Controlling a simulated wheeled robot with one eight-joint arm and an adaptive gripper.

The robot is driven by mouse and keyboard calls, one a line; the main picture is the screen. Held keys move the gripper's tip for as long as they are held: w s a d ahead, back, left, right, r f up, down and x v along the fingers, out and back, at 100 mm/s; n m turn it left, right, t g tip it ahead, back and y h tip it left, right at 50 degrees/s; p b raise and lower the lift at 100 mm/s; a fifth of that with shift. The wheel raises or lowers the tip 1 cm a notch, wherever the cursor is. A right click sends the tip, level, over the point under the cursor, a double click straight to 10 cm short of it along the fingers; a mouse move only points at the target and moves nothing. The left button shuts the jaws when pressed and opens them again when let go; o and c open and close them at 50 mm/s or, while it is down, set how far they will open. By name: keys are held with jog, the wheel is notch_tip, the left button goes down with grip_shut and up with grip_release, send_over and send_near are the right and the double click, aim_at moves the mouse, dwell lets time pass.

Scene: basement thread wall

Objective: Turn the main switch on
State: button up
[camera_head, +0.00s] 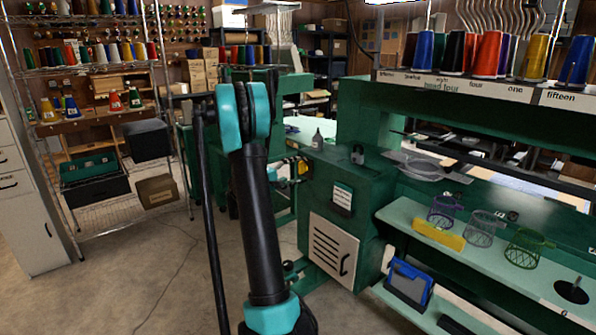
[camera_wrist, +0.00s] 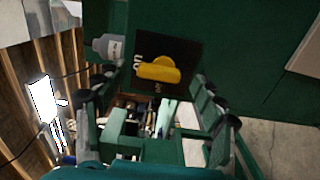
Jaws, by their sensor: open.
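The main switch is a yellow rotary knob (camera_wrist: 158,72) on a black square plate (camera_wrist: 185,55) on a green machine panel in the wrist view. Its grip bar lies roughly sideways in that picture. A mark reading "on" is at the plate's left, and what looks like "off" is below the knob. The yellow knob also shows small in the head view (camera_head: 303,168), on the green cabinet's side. My gripper (camera_wrist: 156,82) is open and empty, with one finger on each side of the knob in the picture. I cannot tell whether they touch it.
Wire shelves (camera_head: 100,70) stand left.

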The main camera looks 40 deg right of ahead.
jog(key=a, duration=1)
jog(key=shift+s, duration=0.45)
jog(key=s+a+f+t+y, duration=0.1)
jog(key=s+a+f+y, duration=0.3)
jog(key=s+a+y, duration=0.2)
jog(key=s+a+f+t+y, duration=0.1)
jog(key=s+a+f+y, duration=0.4)
jog(key=s+a, duration=0.6)
jog(key=s+a+f+t+y, duration=0.1)
jog(key=s+a+f+y, duration=0.4)
jog(key=a, duration=0.9)
jog(key=s+y, duration=0.2)
jog(key=s, duration=0.2)
jog(key=shift+s+a+f+m, duration=0.25)
jog(key=shift+m, duration=0.15)
